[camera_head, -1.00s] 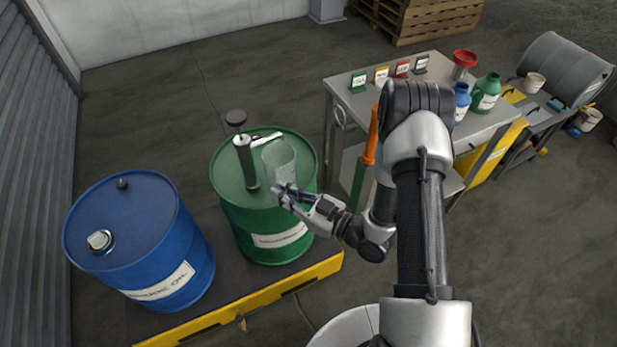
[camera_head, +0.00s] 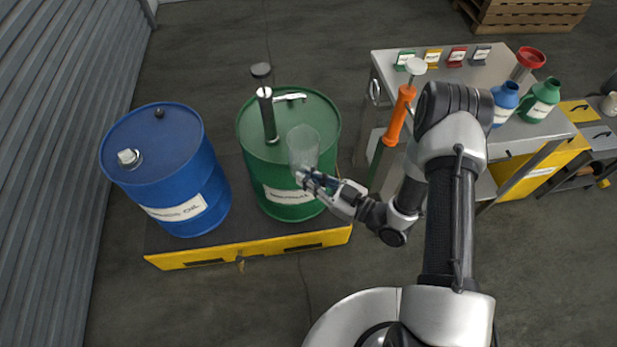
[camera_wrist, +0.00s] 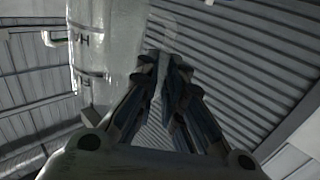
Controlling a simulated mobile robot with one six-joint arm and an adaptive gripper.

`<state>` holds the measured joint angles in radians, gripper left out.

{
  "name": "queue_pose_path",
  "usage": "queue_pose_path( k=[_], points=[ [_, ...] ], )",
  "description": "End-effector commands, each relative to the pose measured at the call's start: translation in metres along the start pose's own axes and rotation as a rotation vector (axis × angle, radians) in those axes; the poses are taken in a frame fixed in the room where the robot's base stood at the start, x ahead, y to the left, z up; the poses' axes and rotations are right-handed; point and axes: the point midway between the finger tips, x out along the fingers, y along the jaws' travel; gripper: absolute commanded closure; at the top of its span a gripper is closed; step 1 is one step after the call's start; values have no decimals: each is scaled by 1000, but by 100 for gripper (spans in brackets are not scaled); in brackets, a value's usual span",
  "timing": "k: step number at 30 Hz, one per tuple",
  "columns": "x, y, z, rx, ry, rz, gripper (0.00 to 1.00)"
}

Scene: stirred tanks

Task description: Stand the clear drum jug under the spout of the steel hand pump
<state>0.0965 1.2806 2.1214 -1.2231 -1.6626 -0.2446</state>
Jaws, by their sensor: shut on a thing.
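The clear drum jug (camera_head: 303,147) is held upright by my gripper (camera_head: 308,180), and it appears in front of the green drum's near right rim. In the wrist view the jug (camera_wrist: 108,45) stands at the left with dark markings, and my gripper's fingers (camera_wrist: 165,75) are closed on what looks like its handle. The steel hand pump (camera_head: 268,115) stands on the green drum (camera_head: 285,180). Its spout (camera_head: 290,97) points right over the drum top. In the head view the jug is below and slightly right of the spout, apart from it. The jug's height above the drum is hard to tell.
A blue drum (camera_head: 160,165) stands left of the green one, both on a yellow-edged pallet (camera_head: 205,254). An orange-and-green hand pump (camera_head: 399,115) stands at the right. The steel table (camera_head: 425,78) bears blue and green bottles and a red funnel. Floor in front is clear.

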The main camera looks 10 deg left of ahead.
Motion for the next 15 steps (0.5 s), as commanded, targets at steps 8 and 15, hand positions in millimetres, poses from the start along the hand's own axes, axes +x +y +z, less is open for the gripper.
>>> queue_pose_path(
  k=[8, 15],
  points=[
    [10, 15, 13, -5, 1, 0, 100],
    [18, 28, 23, -3, 1, -1, 100]
  ],
)
